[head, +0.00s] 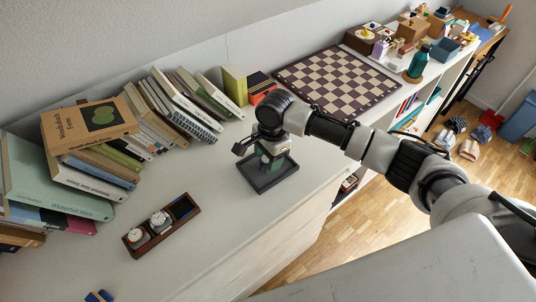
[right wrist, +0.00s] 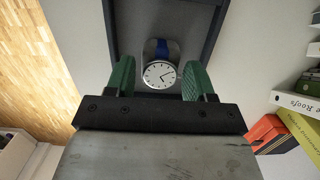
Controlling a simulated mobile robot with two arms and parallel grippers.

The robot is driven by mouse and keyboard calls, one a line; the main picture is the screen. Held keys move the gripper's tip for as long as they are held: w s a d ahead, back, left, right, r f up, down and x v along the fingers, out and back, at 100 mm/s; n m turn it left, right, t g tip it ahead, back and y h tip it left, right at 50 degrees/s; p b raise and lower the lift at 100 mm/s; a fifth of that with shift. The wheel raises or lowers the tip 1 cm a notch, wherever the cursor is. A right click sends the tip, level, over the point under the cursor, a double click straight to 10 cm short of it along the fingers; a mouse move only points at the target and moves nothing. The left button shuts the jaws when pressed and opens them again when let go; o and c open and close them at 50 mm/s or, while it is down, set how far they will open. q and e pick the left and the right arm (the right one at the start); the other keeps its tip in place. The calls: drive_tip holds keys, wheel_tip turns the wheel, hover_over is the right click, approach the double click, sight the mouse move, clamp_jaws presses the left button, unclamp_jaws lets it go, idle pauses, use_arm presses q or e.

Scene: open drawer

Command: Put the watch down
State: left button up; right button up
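A watch (right wrist: 160,74) with a round white dial and a blue strap is in the dark grey tray (right wrist: 213,35) in the right wrist view. The same tray (head: 266,187) is on the white cabinet top in the head view, where my gripper hides the watch. My right gripper (right wrist: 159,82) is over the tray, pointing down. Its green fingers are apart on either side of the watch, with a small gap at each side. It also shows in the head view (head: 268,165). My left gripper is not in view.
A brown watch box (head: 141,252) with two watches and an empty blue-lined compartment sits at the front left. Books (head: 95,119) line the wall. A chessboard (head: 337,80) lies beyond the tray. A small blue object (head: 99,296) is at the bottom edge.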

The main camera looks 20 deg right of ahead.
drive_tip(key=shift+o, duration=0.9)
drive_tip(key=shift+r, duration=0.2)
wheel_tip(320, 180, up, 12)
drive_tip(key=d, duration=0.1)
drive_tip(key=shift+w+d, duration=0.15)
drive_tip(key=shift+w, duration=0.1)
